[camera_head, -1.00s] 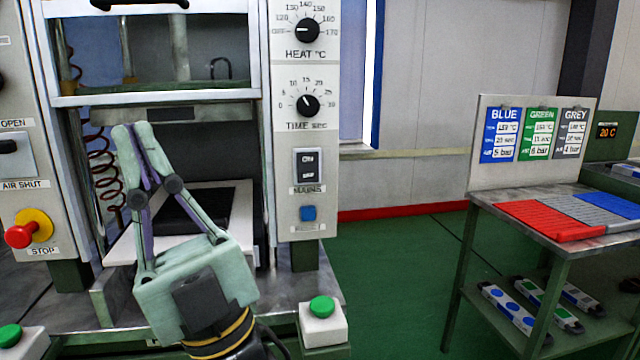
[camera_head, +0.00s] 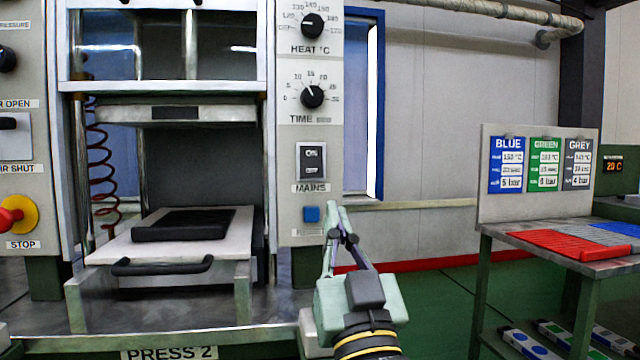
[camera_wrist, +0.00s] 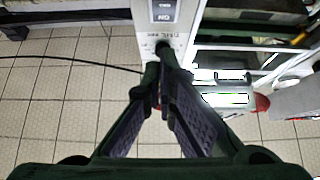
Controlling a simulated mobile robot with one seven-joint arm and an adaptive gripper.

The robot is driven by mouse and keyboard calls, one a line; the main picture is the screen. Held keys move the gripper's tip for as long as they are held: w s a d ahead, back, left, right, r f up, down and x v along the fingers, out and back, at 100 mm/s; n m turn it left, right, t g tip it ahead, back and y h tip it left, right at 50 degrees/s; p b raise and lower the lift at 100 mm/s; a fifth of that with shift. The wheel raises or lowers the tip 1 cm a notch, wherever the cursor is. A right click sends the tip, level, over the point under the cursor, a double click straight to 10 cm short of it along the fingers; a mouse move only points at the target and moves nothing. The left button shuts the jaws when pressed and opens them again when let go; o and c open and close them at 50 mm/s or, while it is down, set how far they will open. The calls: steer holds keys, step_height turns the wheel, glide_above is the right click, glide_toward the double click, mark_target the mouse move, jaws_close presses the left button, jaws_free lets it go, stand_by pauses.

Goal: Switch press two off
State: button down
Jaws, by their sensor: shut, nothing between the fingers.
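Press two (camera_head: 168,115) stands on the left in the head view, with a "PRESS 2" label on its front. Its mains switch (camera_head: 311,162) is a dark rocker in a pale frame on the right panel, above the "MAINS" label. The switch also shows at the top of the wrist view (camera_wrist: 164,12). My gripper (camera_head: 335,206) is shut and empty, with its fingertips pointing up. In the head view it is just right of the panel's lower edge, lower than the switch. Whether the fingertips touch the panel cannot be told.
A blue button (camera_head: 311,214) sits below the mains switch, close to my fingertips. The heat knob (camera_head: 312,26) and time knob (camera_head: 312,96) are above. A dark mould (camera_head: 184,224) lies on the press's pulled-out plate. A table with coloured mats (camera_head: 560,243) stands at right.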

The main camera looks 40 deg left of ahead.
mark_target(321, 174)
steer(key=p+x, duration=0.5)
steer(key=p, duration=0.6)
steer(key=shift+s+r, duration=0.1)
steer(key=p, duration=0.4)
steer(key=shift+a+r, duration=0.15)
steer(key=shift+r, duration=0.05)
steer(key=w+a, duration=0.1)
steer(key=w+a+r+p, duration=0.1)
steer(key=w+a, duration=0.1)
steer(key=w+a+r, duration=0.1)
steer(key=w+a, duration=0.1)
steer(key=shift+a+p, duration=0.15)
steer(key=shift+p, duration=0.25)
steer(key=shift+w+a+f, duration=0.1)
steer(key=shift+w+a, duration=0.05)
steer(key=shift+a, duration=0.15)
